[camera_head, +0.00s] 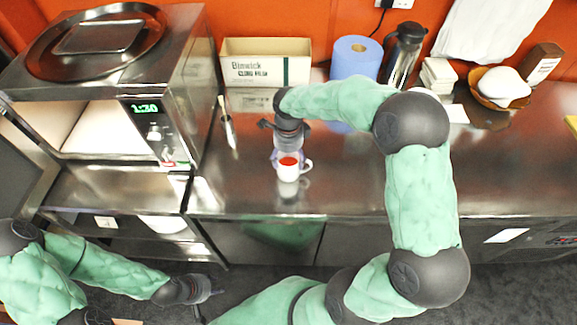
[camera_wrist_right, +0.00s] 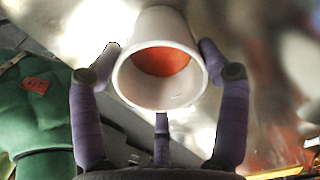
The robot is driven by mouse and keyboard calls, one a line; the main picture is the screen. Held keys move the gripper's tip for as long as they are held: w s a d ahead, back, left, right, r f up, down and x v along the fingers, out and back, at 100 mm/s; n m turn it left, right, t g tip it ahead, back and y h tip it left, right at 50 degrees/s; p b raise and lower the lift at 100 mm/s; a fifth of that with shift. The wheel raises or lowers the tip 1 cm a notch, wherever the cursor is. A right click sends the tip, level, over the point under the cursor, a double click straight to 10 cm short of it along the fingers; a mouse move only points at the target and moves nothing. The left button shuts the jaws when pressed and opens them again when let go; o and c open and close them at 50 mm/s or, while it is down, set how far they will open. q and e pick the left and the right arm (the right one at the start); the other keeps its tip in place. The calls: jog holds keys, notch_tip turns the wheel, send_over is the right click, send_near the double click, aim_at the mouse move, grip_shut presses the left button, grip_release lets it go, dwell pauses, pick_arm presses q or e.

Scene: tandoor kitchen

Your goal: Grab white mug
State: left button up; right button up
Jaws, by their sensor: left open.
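The white mug (camera_head: 289,168) is upright over the steel counter, its handle to the right and something red inside. It also shows in the right wrist view (camera_wrist_right: 160,95), mouth toward the camera. My right gripper (camera_head: 289,154) is at the mug from behind in the head view. In the wrist view its purple fingers flank the mug on both sides, with a third finger below; whether they press on it is unclear. Whether the mug touches the counter is also unclear. My left gripper (camera_head: 212,289) is open, low in front of the counter, away from the mug.
A steel oven (camera_head: 165,75) stands at the left. A cardboard box (camera_head: 265,70), a blue paper roll (camera_head: 356,58) and a steel flask (camera_head: 403,55) stand along the back. A basket (camera_head: 493,98) is at the right. The counter right of my right arm has free room.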

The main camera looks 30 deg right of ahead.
jog(key=shift+c, duration=0.8)
jog(key=shift+r, duration=0.1)
